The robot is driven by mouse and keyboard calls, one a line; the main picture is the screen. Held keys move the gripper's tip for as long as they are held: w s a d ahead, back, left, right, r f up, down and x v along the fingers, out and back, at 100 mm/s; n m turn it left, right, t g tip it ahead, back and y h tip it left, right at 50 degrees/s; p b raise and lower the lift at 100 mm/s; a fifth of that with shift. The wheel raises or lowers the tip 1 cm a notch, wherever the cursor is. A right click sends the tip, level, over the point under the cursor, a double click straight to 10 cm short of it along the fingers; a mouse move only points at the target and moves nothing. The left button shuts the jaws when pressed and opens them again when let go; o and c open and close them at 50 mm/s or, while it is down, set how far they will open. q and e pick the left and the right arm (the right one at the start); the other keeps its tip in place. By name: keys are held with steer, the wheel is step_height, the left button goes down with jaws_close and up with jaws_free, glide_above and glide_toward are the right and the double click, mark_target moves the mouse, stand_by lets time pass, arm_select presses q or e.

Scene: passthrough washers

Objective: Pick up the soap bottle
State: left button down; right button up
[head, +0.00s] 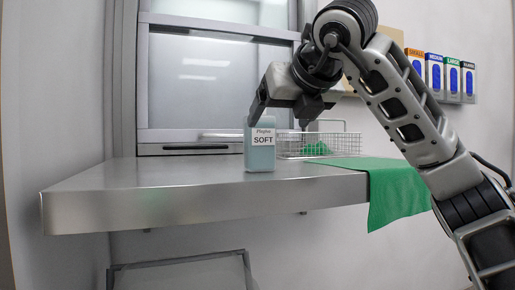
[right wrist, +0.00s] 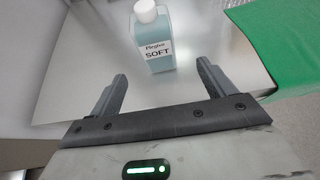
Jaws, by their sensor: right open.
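The soap bottle (head: 260,150) stands upright on the metal counter. It is pale blue-green with a white label reading "SOFT". Its top is hidden behind my right gripper in the head view. In the right wrist view the bottle (right wrist: 155,38) has a white cap and stands beyond the fingertips, roughly between their lines. My right gripper (right wrist: 163,75) is open and empty. In the head view my right gripper (head: 278,112) is at the height of the bottle's top, and I cannot tell there whether it touches it. My left gripper is not in view.
The metal counter (head: 120,185) has free room left of the bottle. A wire basket (head: 335,143) with something green inside stands behind and right. A green cloth (head: 392,190) hangs over the front edge. A window hatch (head: 200,85) is behind. Glove boxes (head: 435,75) hang on the right wall.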

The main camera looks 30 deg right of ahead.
mark_target(264, 139)
steer(key=x, duration=1.2)
steer(key=shift+w+a, duration=0.1)
steer(key=shift+a, duration=0.2)
steer(key=shift+r, duration=0.15)
steer(key=c, duration=1.3)
